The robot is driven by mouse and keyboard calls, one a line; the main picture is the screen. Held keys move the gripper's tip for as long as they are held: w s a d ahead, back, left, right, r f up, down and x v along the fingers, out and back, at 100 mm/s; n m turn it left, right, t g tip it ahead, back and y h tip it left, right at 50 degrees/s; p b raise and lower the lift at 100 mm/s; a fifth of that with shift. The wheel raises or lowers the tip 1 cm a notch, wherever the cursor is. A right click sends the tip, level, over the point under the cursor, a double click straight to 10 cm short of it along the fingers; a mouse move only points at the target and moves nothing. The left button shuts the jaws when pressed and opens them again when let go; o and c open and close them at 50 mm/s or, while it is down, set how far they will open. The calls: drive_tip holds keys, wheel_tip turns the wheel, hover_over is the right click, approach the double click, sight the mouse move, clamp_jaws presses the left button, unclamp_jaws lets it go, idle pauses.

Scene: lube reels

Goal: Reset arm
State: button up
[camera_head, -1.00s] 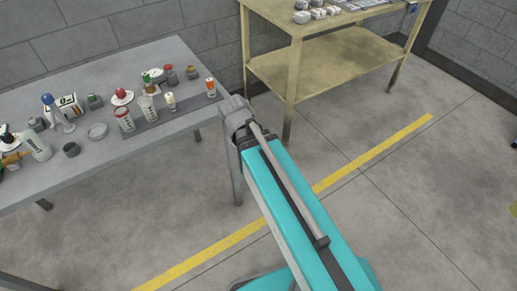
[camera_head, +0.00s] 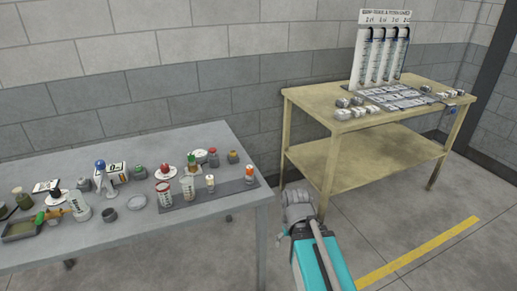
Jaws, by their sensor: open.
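My arm rises from the bottom edge of the view, with a teal link and a grey joint at its upper end. The joint shows in front of the gap between the grey table (camera_head: 235,212) and the wooden workbench (camera_head: 335,190). I cannot make out any gripper jaws, so my gripper is not in view. Nothing held can be seen.
The grey table holds several bottles, a blue-topped pump bottle (camera_head: 101,172) and a dark mat (camera_head: 225,190). The workbench carries a white rack (camera_head: 383,52) of clear tubes and several small grey parts. A yellow floor line (camera_head: 425,250) crosses open floor at right.

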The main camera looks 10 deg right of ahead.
wheel_tip(320, 180, up, 10)
drive_tip(key=p, duration=0.9)
drive_tip(key=shift+f, duration=0.15)
idle(0.5)
